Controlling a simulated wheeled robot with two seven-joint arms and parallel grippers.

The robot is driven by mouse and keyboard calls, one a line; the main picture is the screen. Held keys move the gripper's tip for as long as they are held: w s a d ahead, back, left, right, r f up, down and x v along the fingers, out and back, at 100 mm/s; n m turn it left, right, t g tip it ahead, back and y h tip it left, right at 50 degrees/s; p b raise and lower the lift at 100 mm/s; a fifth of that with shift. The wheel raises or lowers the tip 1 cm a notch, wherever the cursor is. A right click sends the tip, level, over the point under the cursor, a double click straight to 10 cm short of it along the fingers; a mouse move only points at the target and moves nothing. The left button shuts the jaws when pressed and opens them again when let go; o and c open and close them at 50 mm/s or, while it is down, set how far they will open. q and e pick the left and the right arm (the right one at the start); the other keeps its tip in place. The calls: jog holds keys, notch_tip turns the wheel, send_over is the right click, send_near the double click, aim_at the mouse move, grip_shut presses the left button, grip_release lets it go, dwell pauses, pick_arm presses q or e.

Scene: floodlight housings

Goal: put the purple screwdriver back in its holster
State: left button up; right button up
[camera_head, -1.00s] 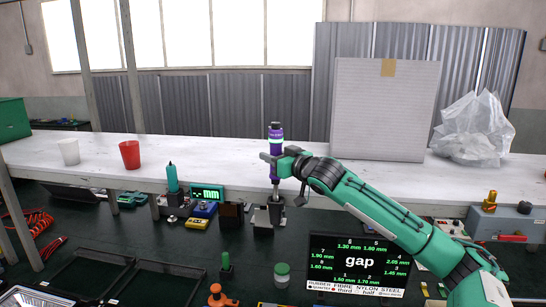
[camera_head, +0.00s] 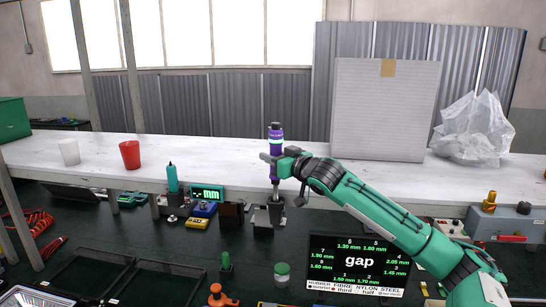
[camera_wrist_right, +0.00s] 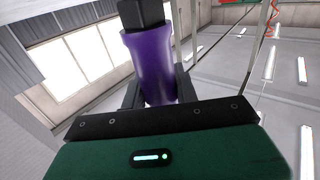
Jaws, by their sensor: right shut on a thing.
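The purple screwdriver (camera_head: 276,133) stands upright in my right gripper (camera_head: 272,157), handle up with a black cap on top. Its shaft points down towards a small grey metal holder (camera_head: 276,210) at the bench's back edge, which may be the holster. I cannot tell whether the tip is inside it or just in front of or behind it. In the right wrist view the purple handle (camera_wrist_right: 152,65) sits between the dark fingers, which are shut on it. My left gripper is not in view.
A dark brown block (camera_head: 231,215) and a teal-topped bottle (camera_head: 172,178) stand left of the holder. A red cup (camera_head: 130,154) and white cup (camera_head: 69,152) are on the white shelf (camera_head: 210,150). A gap display (camera_head: 359,263) stands in front, right of a green-lidded jar (camera_head: 282,274).

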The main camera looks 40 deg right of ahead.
jog(key=shift+f+b, duration=2.45)
jog(key=shift+f, duration=1.15)
jog(key=o, duration=1.1)
jog(key=shift+o, duration=0.2)
jog(key=shift+f, duration=0.1)
jog(key=shift+s+f+b, duration=0.15)
jog(key=shift+s+b, duration=0.4)
jog(key=shift+s, duration=0.25)
jog(key=shift+s+b, duration=1)
jog(key=shift+s, duration=0.95)
jog(key=b, duration=0.2)
send_near(277, 184)
jog(key=shift+s+d+r, duration=0.15)
jog(key=shift+s, duration=0.25)
jog(key=shift+s+d+r, duration=0.1)
jog(key=shift+s, duration=0.25)
